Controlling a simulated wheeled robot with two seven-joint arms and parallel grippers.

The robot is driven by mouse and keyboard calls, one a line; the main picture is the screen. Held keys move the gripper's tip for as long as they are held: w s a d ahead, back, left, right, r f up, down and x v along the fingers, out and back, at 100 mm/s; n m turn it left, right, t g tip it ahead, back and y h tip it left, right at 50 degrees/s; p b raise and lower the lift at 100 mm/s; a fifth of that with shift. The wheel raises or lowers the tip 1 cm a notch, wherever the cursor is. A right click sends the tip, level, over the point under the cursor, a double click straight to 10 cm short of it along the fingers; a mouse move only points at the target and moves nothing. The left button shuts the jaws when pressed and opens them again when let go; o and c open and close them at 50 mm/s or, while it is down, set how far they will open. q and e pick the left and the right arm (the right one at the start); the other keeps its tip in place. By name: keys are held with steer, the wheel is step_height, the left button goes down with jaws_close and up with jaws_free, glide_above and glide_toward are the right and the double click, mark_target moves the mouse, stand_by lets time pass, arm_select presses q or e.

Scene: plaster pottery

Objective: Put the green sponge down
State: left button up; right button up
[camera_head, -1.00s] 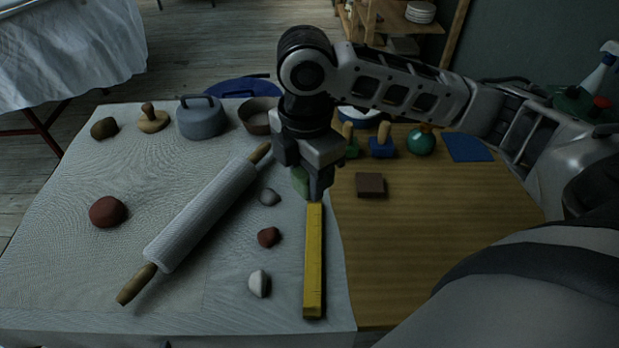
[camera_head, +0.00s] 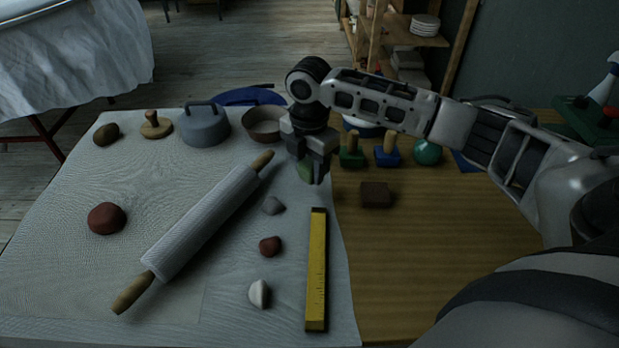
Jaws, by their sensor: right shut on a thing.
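The green sponge (camera_head: 304,170) shows in the head view between the fingers of my right gripper (camera_head: 311,174). My right gripper points down and is shut on it, over the right part of the pale cloth, just beyond the far end of the yellow ruler (camera_head: 316,270). Most of the sponge is hidden by the fingers. I cannot tell for sure whether it touches the cloth. My left gripper is not in view.
A rolling pin (camera_head: 195,228) and several clay lumps lie on the cloth left of the gripper. A bowl (camera_head: 264,122) and a grey lidded pot (camera_head: 205,126) stand behind. A brown block (camera_head: 376,195) and stamps (camera_head: 387,152) are to the right.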

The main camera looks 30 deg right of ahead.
mark_target(310, 177)
steer(key=shift+w+d+f, duration=0.2)
steer(key=shift+w+f, duration=0.15)
steer(key=shift+f, duration=1.6)
steer(key=shift+f, duration=0.15)
steer(key=o, duration=0.9)
steer(key=shift+o, duration=0.2)
step_height(310, 177, up, 12)
steer(key=shift+r+p, duration=0.2)
steer(key=shift+p, duration=0.25)
